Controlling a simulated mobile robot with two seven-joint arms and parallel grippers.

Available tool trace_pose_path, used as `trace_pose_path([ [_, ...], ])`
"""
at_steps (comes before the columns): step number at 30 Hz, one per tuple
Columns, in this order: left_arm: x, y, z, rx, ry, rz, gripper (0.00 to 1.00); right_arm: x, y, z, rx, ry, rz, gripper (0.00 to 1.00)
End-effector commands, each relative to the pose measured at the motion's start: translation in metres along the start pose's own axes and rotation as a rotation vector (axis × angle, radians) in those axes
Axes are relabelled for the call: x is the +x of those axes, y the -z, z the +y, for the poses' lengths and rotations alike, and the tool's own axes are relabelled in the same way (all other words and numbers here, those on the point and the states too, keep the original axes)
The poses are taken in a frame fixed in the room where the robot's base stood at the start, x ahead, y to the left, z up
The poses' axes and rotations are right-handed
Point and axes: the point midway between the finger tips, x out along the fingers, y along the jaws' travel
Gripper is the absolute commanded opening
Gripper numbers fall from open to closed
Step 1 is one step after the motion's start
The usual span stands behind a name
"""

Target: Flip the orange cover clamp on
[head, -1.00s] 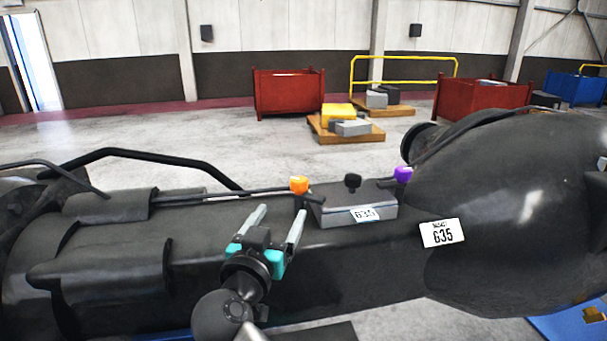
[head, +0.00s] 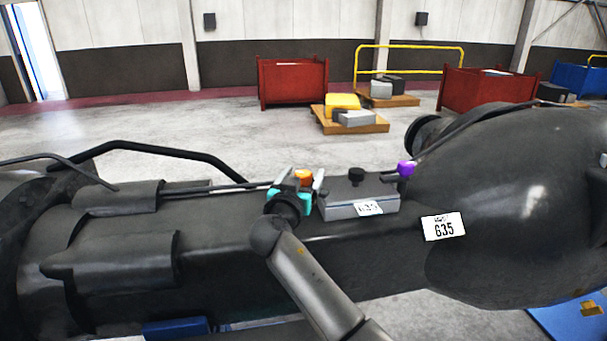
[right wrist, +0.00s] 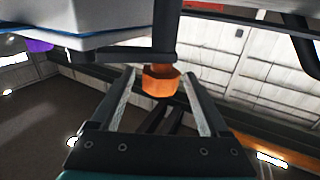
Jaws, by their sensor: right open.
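In the right wrist view the orange knob (right wrist: 160,81) lies between the two open fingertips (right wrist: 160,85), with gaps visible on both sides. A dark lever arm runs from the knob toward the box. My left gripper is not in view.
A purple clamp (head: 406,168) is at the box's right end, and a black knob (head: 356,174) is on its lid. A black curved rail (head: 170,148) rises behind at left. Red bins (head: 292,84) and pallets stand far back on open floor.

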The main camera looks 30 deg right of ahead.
Motion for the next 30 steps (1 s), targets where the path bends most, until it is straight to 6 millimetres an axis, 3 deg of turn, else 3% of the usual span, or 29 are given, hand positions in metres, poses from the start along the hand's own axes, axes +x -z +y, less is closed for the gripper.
trace_pose_path([
  [9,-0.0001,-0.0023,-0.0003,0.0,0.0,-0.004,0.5,0.0022,0.0001,0.0004,0.0,-0.001,0.0,0.79],
  [30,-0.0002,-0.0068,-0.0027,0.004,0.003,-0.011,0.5,0.0018,-0.0002,0.0002,0.0,-0.001,0.0,0.0],
])
